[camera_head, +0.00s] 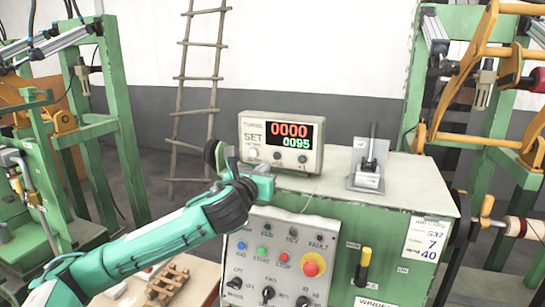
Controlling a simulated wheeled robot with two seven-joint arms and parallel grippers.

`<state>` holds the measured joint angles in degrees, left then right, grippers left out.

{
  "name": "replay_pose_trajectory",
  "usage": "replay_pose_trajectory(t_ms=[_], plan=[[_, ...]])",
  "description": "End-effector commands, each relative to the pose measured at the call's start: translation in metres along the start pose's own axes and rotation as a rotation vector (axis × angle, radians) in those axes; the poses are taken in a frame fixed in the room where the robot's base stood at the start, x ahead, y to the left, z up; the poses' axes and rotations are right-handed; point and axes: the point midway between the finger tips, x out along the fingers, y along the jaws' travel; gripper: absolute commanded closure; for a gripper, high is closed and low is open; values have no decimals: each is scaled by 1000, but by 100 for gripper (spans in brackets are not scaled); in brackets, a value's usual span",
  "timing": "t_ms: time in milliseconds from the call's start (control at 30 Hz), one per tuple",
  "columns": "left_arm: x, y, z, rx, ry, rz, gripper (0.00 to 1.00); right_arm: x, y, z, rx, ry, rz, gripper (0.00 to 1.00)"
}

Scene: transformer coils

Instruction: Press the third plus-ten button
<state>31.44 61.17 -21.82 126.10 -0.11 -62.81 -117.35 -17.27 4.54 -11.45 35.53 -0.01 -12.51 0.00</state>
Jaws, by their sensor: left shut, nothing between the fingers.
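A beige counter box (313,168) stands on top of the green cabinet (395,205). Its display (289,134) shows red 0000 above green 0095, with SET to its left. Below the display is a row of small round buttons: a left one (252,153), a middle one (277,155) and a right one (302,159). Their labels are too small to read surely. My right gripper is not in view.
A grey metal lever device (368,179) stands on the cabinet to the right of the counter box. The front panel (262,230) below carries several knobs, a red emergency button (312,264) and labels. Green machine frames stand at both sides, and a ladder (196,90) leans behind.

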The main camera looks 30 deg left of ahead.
Motion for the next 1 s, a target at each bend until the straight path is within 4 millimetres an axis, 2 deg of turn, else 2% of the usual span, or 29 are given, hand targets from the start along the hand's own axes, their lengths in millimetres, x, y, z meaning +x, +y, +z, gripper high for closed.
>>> replay_pose_trajectory(t_ms=[200,400,567,867,1000], plan=[[41,-1,2,-4,2,0,100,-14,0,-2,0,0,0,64],[63,0,1,-1,2,0,100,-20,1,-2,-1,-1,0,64],[69,0,0,-1,1,-1,100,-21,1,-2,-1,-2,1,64],[70,0,-1,0,1,-1,100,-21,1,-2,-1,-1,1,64],[73,0,2,0,1,0,100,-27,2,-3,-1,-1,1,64]])
